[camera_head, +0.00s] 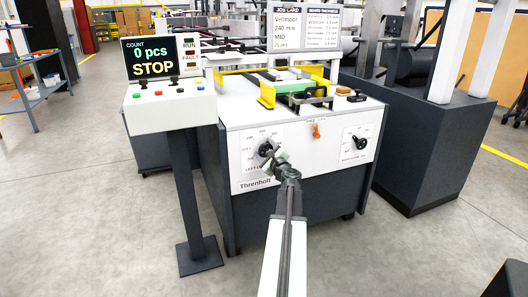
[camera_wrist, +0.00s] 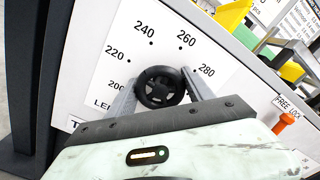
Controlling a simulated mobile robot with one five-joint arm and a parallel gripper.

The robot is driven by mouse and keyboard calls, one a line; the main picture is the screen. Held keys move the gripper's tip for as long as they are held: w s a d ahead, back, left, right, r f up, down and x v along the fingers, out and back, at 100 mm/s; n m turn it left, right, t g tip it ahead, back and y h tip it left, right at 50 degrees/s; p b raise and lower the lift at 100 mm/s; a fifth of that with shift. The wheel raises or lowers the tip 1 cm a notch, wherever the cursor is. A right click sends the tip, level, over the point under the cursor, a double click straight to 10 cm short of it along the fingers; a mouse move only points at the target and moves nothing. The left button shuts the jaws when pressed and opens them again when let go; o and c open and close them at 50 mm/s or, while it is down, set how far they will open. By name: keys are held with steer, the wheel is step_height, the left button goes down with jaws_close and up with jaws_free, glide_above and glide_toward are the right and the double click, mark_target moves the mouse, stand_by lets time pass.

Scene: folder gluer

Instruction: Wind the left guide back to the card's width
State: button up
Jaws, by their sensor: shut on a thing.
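The left guide knob is a black round handwheel (camera_wrist: 160,87) on a white dial plate (camera_wrist: 110,75) marked 200 to 280. My gripper (camera_wrist: 158,88) has one finger on each side of it and is shut on it. Which mark the knob points to cannot be told. In the head view the knob (camera_head: 266,149) is partly hidden by my gripper (camera_head: 272,156). The yellow guides (camera_head: 267,94) stand on the machine top beside a green piece. The job card (camera_head: 306,28) reads Vellmoor, 240 mm, MID, 20 pcs.
An orange lever (camera_head: 316,130) sits right of the dial, near a FREE/LOCK label; its setting is unclear. A second black knob (camera_head: 360,142) is further right. The console (camera_head: 170,104) at left shows 0 pcs and STOP. The floor in front is clear.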

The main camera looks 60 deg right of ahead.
steer(key=n, duration=0.5)
steer(key=shift+w+n, duration=0.1)
steer(key=shift+n, duration=0.2)
steer(key=n, duration=0.5)
steer(key=shift+f, duration=0.1)
steer(key=n, duration=1.1)
steer(key=shift+n, duration=0.3)
steer(key=o, duration=1.4)
steer(key=shift+c, duration=0.2)
